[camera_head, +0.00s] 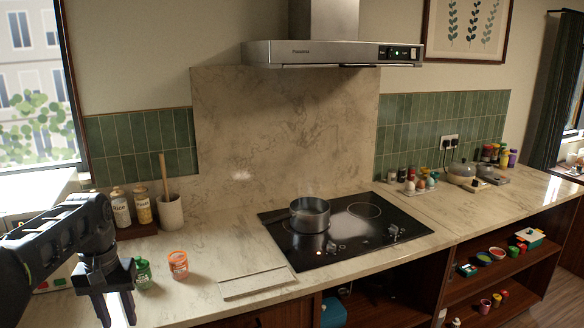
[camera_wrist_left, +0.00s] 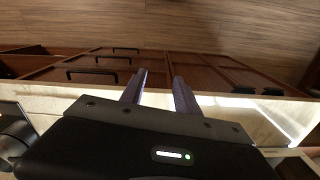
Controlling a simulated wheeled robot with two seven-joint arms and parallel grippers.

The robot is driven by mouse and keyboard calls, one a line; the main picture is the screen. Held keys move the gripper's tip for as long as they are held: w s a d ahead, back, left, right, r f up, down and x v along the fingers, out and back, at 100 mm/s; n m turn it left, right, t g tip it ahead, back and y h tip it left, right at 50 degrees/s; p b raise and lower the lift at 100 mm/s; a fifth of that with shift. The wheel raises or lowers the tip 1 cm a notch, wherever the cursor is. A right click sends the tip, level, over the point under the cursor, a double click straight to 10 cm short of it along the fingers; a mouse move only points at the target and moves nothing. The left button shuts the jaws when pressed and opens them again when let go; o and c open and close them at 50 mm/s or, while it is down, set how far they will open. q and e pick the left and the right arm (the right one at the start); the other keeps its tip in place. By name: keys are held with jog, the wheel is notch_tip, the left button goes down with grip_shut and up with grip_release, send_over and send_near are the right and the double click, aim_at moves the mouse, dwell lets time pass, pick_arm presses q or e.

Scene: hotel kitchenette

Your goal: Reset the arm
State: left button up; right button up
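My left arm comes in from the left of the head view, and its gripper (camera_head: 115,308) points down in front of the counter's left end. In the left wrist view the two fingers of the left gripper (camera_wrist_left: 160,88) stand apart with nothing between them. The gripper is open and empty. In that view it is above the counter edge, with brown drawer fronts (camera_wrist_left: 110,65) and wooden floor beyond. My right gripper does not show in either view.
A green-lidded jar (camera_head: 143,272) and an orange jar (camera_head: 178,264) stand on the counter close to my left gripper. A pot (camera_head: 310,214) sits on the black hob (camera_head: 365,232). A pale board (camera_head: 258,283) lies at the counter's front. Open shelves (camera_head: 490,270) are below right.

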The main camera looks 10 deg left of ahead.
pick_arm(q)
jog(key=w+d+f+m+t, duration=0.1)
jog(key=w+d+f+t, duration=0.35)
jog(key=w+f, duration=0.5)
jog(key=s+d+f+h, duration=0.1)
jog(key=s+d+f, duration=0.1)
jog(key=d+f, duration=0.65)
jog(key=s+d+f+h, duration=0.1)
jog(key=s+d+f, duration=0.1)
jog(key=d+f, duration=0.6)
jog(key=s+d+f+g, duration=0.1)
jog(key=s+d+f, duration=0.3)
jog(key=s, duration=0.5)
jog(key=s+d+f+g+h, duration=0.1)
jog(key=s+d+f, duration=0.3)
jog(key=s, duration=0.5)
jog(key=s+d+f+m+g+h, duration=0.1)
jog(key=s+d+f+g, duration=0.1)
jog(key=s+d+f, duration=0.3)
jog(key=s+f, duration=0.1)
jog(key=s, duration=0.3)
jog(key=shift+s+f, duration=0.3)
